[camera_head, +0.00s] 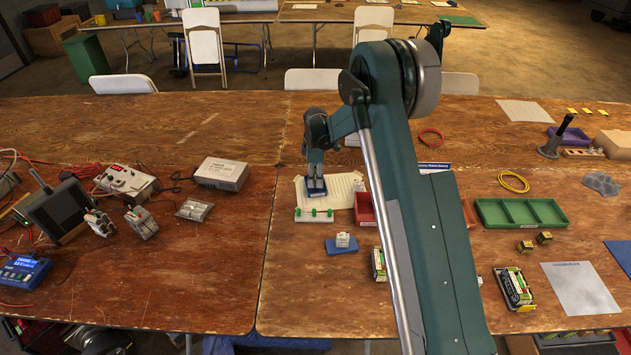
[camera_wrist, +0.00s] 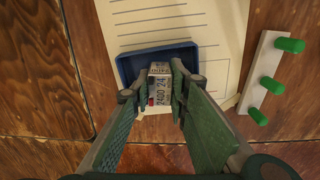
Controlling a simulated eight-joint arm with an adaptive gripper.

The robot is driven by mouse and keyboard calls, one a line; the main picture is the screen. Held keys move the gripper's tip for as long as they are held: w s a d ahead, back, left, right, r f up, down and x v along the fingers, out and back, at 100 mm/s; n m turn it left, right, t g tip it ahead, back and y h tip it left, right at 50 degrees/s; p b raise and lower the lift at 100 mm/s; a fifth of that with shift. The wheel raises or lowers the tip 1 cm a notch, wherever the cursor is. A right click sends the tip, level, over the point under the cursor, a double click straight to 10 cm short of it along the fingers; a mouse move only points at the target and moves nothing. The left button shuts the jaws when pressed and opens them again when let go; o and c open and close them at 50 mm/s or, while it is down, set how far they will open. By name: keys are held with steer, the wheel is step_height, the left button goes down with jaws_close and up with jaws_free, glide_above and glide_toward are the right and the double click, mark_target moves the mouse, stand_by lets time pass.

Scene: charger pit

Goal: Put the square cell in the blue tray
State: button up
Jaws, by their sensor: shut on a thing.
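My gripper (camera_wrist: 161,86) is shut on a pale, box-shaped square cell (camera_wrist: 160,88) with printed digits and a small red mark. The blue tray (camera_wrist: 125,68) lies under and beyond the cell in the wrist view, on a lined paper sheet. The cell overlaps the tray's inside and near edge in that view; I cannot tell whether it touches the tray's floor. In the head view my gripper (camera_head: 316,188) points down at the blue tray, whose blue edge shows around the fingertips. The cell is hidden there.
A white strip with green pegs (camera_head: 314,214) lies just in front of the tray. A red bin (camera_head: 364,208) stands to the right, partly behind my arm. A blue pad (camera_head: 341,246) with a small white block is nearer.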

steer(key=shift+f, duration=0.35)
steer(key=o, duration=0.9)
steer(key=shift+o, duration=0.2)
steer(key=shift+r, duration=0.15)
step_height(320, 180, up, 12)
steer(key=p, duration=0.1)
steer(key=shift+d+r, duration=0.1)
steer(key=shift+r, duration=0.05)
stand_by(0.7)
